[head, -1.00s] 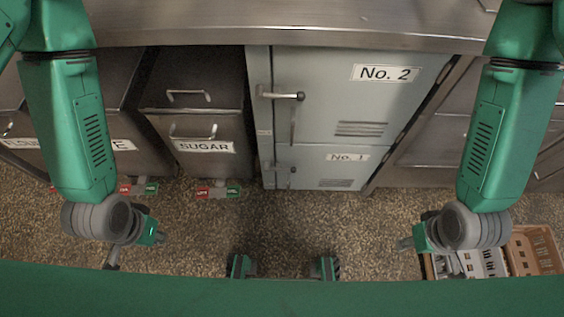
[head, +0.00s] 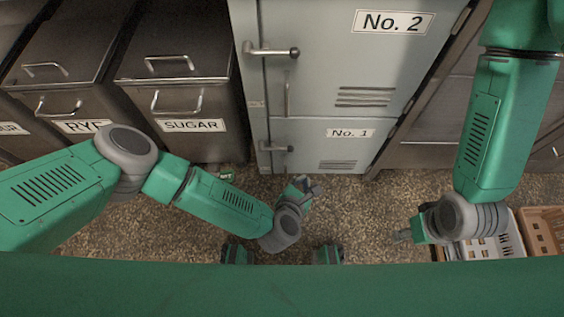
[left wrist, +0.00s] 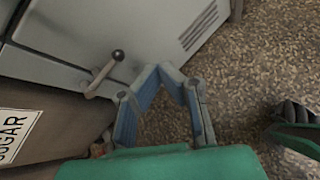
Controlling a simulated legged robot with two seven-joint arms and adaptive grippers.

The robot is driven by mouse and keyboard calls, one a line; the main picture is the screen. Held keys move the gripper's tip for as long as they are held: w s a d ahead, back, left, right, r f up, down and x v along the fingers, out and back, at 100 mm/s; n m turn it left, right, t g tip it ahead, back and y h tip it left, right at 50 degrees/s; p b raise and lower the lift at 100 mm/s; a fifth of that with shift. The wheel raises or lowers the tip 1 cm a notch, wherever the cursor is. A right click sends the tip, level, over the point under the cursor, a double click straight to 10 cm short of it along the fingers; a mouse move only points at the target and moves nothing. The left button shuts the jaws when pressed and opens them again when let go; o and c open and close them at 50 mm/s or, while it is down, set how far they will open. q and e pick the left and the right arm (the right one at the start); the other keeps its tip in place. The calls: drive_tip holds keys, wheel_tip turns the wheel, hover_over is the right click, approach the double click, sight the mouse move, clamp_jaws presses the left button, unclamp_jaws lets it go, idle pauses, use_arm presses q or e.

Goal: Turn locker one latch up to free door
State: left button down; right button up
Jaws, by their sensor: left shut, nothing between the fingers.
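The grey locker one door (head: 305,148), labelled No. 1, is closed below the No. 2 door. Its latch (head: 276,149) is a small bar with a dark knob, lying roughly level at the door's left edge. In the left wrist view the latch (left wrist: 103,75) shows left of the fingers. My left gripper (head: 304,185) is shut and empty, in front of and below the No. 1 door, right of the latch and apart from it. Its fingertips meet in the left wrist view (left wrist: 163,70). My right gripper (head: 402,236) hangs low at the right; its fingers are too small to judge.
The No. 2 door (head: 345,65) has its own larger latch (head: 272,51). Dark bins, including the SUGAR bin (head: 185,95), stand left of the lockers. A tan crate (head: 543,232) and a white crate (head: 512,240) sit at right. Speckled floor is open before the lockers.

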use_arm(q)
drive_tip(key=w+a+f+n+t+y+b, duration=0.1)
drive_tip(key=w+a+f+n+y, duration=0.1)
drive_tip(key=a+f+n+y, duration=0.2)
wheel_tip(320, 180, down, 2)
drive_tip(key=a+n, duration=0.2)
drive_tip(key=n, duration=0.2)
drive_tip(key=shift+w+a+f, duration=0.15)
drive_tip(key=shift+w+a, duration=0.2)
drive_tip(key=shift+d, duration=0.2)
drive_tip(key=b+x, duration=0.5)
drive_tip(key=x, duration=0.5)
drive_tip(key=shift+w+a+r+p, duration=0.1)
drive_tip(key=shift+w+r+p, duration=0.15)
drive_tip(key=shift+r, duration=0.8)
drive_tip(key=shift+w+r+p, duration=0.15)
drive_tip(key=shift+w+r, duration=0.05)
drive_tip(key=shift+r, duration=0.85)
